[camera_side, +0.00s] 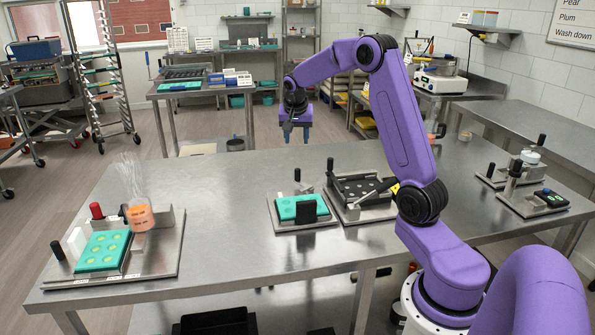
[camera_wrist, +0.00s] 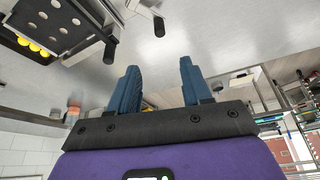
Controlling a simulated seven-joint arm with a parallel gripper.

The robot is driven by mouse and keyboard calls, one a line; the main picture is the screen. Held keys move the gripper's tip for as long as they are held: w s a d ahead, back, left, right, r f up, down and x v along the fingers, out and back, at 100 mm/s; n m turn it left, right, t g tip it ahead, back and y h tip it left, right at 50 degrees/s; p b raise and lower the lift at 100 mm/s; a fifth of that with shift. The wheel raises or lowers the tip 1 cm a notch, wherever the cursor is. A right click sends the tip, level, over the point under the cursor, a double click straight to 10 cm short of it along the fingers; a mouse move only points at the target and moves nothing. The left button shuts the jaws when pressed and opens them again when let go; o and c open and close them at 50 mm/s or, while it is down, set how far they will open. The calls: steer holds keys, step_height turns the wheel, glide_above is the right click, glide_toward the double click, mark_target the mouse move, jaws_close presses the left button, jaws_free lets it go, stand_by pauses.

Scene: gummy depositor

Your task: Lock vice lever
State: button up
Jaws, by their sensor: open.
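My gripper (camera_side: 296,138) hangs above the far edge of the steel table, fingers down, apart from everything. In the wrist view its two blue fingers (camera_wrist: 158,80) are apart with nothing between them. Several black-handled levers are in view, and I cannot tell which is the vice lever. One black handle (camera_side: 297,175) stands behind the middle teal mould (camera_side: 288,207). Another black handle (camera_side: 330,165) rises at the dark holed plate (camera_side: 362,188) to its right. The left fixture (camera_side: 165,262) has a black knob (camera_side: 57,250) and a red knob (camera_side: 97,210) beside a teal mould (camera_side: 104,252).
An orange-filled clear container (camera_side: 139,216) stands on the left fixture. More black-handled devices (camera_side: 514,178) stand at the right. Bare table (camera_side: 220,205) lies between the left and middle fixtures. In the wrist view, two black-handled levers (camera_wrist: 158,25) (camera_wrist: 110,50) show at the top.

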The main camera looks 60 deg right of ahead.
mark_target(297, 169)
steer(key=x, duration=1.6)
steer(key=shift+s+f, duration=0.1)
steer(key=shift+f, duration=0.1)
jaws_close()
